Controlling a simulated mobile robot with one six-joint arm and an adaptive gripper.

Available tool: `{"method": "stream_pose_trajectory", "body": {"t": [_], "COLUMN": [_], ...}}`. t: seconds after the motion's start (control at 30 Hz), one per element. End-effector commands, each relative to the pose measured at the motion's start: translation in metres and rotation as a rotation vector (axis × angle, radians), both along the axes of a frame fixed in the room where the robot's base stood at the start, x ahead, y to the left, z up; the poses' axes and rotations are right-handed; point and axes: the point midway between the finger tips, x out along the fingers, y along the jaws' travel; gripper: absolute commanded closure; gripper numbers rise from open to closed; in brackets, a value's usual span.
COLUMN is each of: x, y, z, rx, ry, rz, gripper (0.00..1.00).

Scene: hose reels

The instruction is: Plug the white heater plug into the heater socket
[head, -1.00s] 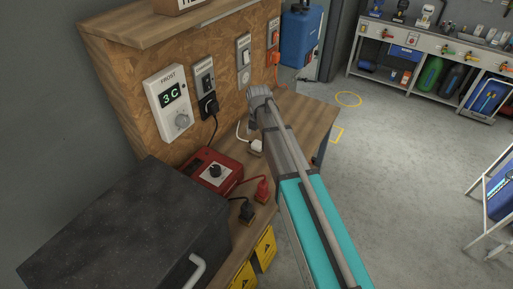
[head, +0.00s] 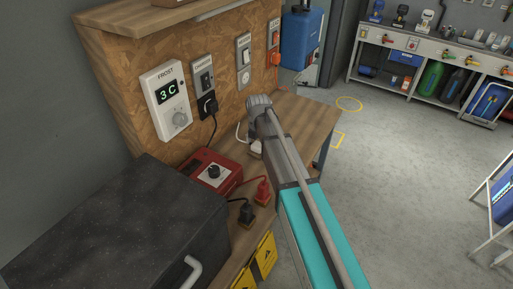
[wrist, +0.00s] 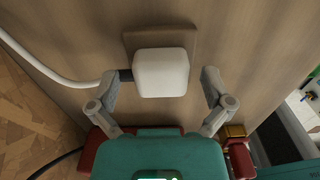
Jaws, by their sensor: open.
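The white plug (wrist: 161,73) sits in front of a small wooden block on the bench, with its white cable leaving to the left. In the head view the white plug (head: 255,148) is mostly hidden behind my arm. My gripper (wrist: 161,84) is open, with one finger on each side of the plug. The left fingertip is close to the plug's side, and a gap shows on the right. On the upright board, a grey plate with an empty-looking round socket (head: 244,76) is between the black plug and the orange fitting.
A frost thermostat (head: 166,98) reading 3 C and a black plug (head: 209,104) are on the board. A red box with a dial (head: 209,172), a red plug (head: 263,190) and a dark case (head: 120,235) stand nearer. Bench space (head: 303,115) right of my arm is clear.

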Motion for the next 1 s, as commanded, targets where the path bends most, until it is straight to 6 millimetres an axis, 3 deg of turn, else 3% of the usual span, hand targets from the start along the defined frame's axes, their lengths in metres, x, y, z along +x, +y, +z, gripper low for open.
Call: {"method": "stream_pose_trajectory", "body": {"t": [0.2,0.6,1.0], "x": [0.0001,0.0001,0.0001], "y": [-0.0002,-0.0003,-0.0004], "z": [0.0,-0.0001,0.0022], "rx": [0.0,0.0,0.0], "ry": [0.0,0.0,0.0], "rz": [0.0,0.0,-0.001], "gripper": [0.0,0.74,0.77]}}
